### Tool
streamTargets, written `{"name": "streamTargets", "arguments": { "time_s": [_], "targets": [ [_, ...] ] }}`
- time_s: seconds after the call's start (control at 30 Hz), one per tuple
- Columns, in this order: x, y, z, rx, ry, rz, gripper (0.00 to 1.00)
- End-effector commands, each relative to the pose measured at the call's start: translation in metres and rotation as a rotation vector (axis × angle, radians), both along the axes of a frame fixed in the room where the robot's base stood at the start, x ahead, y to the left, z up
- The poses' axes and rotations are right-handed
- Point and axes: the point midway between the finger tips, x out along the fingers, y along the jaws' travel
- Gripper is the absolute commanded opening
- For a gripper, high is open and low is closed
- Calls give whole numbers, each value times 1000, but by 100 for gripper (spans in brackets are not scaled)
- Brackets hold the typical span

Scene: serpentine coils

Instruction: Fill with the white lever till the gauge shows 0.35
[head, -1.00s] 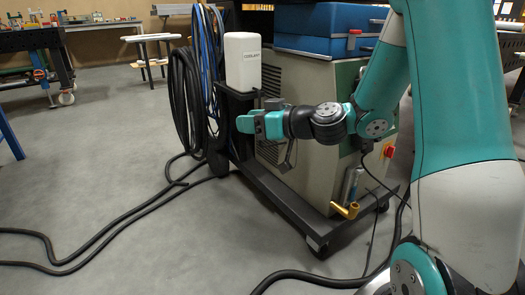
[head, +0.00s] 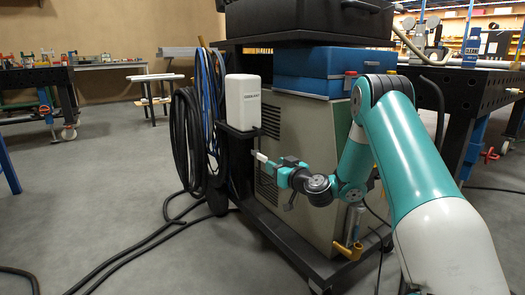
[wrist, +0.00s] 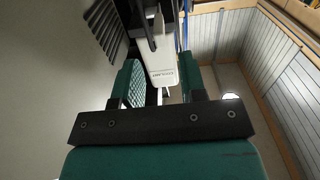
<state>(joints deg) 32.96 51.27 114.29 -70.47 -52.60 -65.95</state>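A small white piece (head: 260,156), possibly the white lever, shows at the tip of my gripper (head: 277,166) in the head view, beside the cream machine cabinet. I cannot tell whether they touch. In the wrist view my gripper (wrist: 164,82) is open, its two green fingers apart.
The cream cabinet (head: 300,140) sits on a dark wheeled cart under a blue case (head: 310,72). Black and blue hoses (head: 186,135) hang at its left, with cables trailing over the floor. A yellow pipe fitting (head: 347,251) sticks out low down. Open floor (head: 90,190) lies left.

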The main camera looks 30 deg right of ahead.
Motion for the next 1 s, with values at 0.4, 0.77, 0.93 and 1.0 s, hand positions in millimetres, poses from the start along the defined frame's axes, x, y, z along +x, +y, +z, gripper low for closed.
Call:
{"name": "streamTargets", "arguments": {
  "time_s": [0.4,0.77,0.93,1.0],
  "targets": [
    [72,3,-2,-1,0,3,38],
    [80,2,-1,1,2,-1,38],
    [80,2,-1,1,2,0,8],
    [79,2,-1,1,2,0,0]
  ]
}}
